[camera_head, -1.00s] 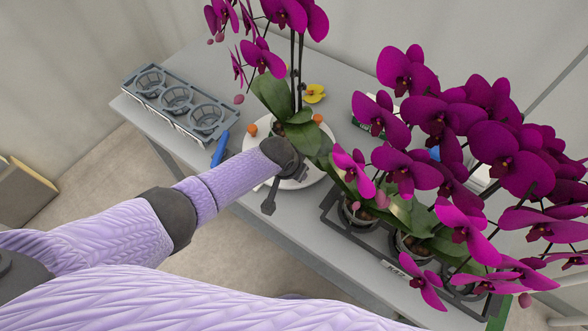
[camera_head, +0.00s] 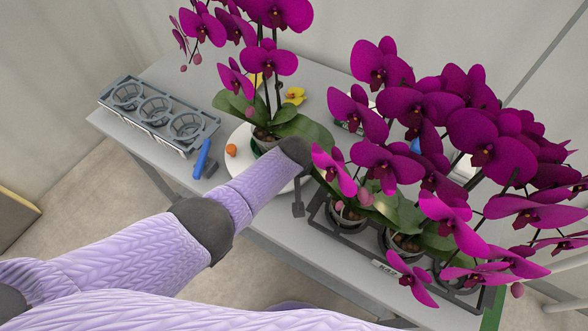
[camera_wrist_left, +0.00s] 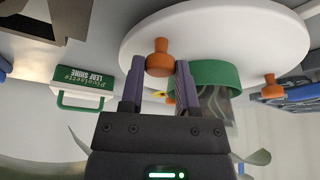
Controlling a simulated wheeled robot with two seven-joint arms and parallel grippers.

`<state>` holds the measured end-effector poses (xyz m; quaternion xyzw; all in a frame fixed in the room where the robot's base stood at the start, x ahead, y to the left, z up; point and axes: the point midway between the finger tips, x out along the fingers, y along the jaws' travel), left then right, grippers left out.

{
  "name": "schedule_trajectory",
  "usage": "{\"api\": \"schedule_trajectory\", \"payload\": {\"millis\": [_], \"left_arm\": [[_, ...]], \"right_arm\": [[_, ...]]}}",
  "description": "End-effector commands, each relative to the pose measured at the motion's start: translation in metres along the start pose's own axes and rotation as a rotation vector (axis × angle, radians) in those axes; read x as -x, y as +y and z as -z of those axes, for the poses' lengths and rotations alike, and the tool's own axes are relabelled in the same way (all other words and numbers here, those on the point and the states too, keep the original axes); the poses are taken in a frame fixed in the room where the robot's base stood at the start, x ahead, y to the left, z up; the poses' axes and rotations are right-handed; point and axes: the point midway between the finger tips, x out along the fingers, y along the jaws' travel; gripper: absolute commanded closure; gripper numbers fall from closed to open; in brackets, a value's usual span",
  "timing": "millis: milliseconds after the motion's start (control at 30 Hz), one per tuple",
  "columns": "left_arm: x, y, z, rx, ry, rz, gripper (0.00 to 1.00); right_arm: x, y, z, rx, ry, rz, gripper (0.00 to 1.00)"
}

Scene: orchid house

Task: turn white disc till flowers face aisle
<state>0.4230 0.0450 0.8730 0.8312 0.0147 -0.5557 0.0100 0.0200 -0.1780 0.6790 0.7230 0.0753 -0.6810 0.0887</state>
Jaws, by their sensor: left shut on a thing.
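The white disc (camera_head: 240,134) lies on the grey table and carries a potted orchid with magenta flowers (camera_head: 270,60). The flowers hang toward the back and left of the disc, above broad green leaves (camera_head: 305,130). An orange knob (camera_head: 231,150) shows on the disc's left side. In the left wrist view, my left gripper (camera_wrist_left: 160,70) is shut on another orange knob (camera_wrist_left: 160,46) at the rim of the disc (camera_wrist_left: 215,35). A green pot base (camera_wrist_left: 215,72) shows beyond it. In the head view the fingers are mostly hidden behind my wrist. My right gripper is out of view.
A grey rack of empty pots (camera_head: 155,110) stands at the left, with a blue-handled tool (camera_head: 202,158) beside it. A dense group of magenta orchids (camera_head: 440,150) in a dark tray crowds the right, close to my wrist.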

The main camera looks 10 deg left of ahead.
Motion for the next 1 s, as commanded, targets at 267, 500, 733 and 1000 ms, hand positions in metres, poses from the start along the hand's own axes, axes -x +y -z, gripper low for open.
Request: {"api": "schedule_trajectory", "payload": {"millis": [267, 500, 733, 1000], "left_arm": [[-0.001, 0.0031, 0.0027, 0.032, 0.001, 0.012, 1.0], [-0.0008, 0.0032, 0.0034, 0.037, 0.002, 0.015, 1.0], [-0.0008, 0.0031, 0.0035, 0.036, 0.002, 0.015, 1.0], [-0.001, 0.0029, 0.0031, 0.036, 0.001, 0.015, 0.25]], "right_arm": [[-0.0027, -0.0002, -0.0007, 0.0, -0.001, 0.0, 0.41], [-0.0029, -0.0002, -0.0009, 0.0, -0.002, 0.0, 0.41], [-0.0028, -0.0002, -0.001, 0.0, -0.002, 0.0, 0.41], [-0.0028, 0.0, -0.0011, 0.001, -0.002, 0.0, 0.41]]}}
